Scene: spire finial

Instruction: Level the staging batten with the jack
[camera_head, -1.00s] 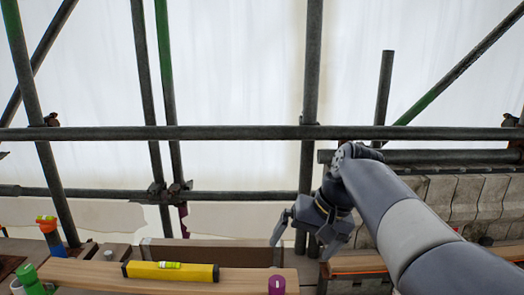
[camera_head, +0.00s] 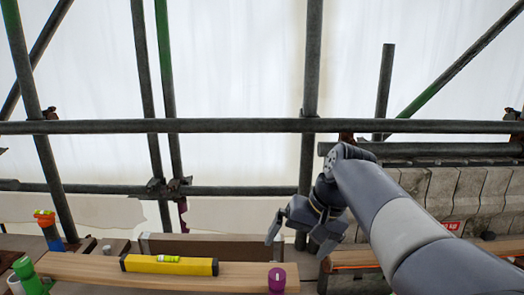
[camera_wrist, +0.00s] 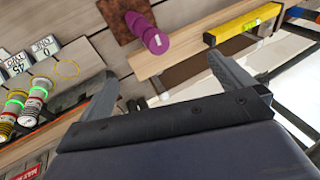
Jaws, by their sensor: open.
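The wooden batten (camera_head: 80,267) runs across the bottom of the head view. A yellow spirit level (camera_head: 200,267) with a green vial lies along it; the bubble is too small to read. A purple knob (camera_head: 277,279), apparently the jack's, stands at the batten's right end. In the wrist view the purple knob (camera_wrist: 152,37) shows ribbed, by the near end of the batten (camera_wrist: 190,48), beside a rusty brown plate. My gripper (camera_head: 295,243) is open and empty, above and beyond the knob in the head view. Its fingers (camera_wrist: 160,72) are spread apart in the wrist view.
Scaffold tubes (camera_head: 230,126) cross the head view before white sheeting. A green fitting (camera_head: 28,275) and an orange-and-blue item (camera_head: 47,229) stand at left. Stone blocks (camera_head: 450,195) stand at right. Ringed canisters (camera_wrist: 15,103) and number cards (camera_wrist: 30,55) show in the wrist view.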

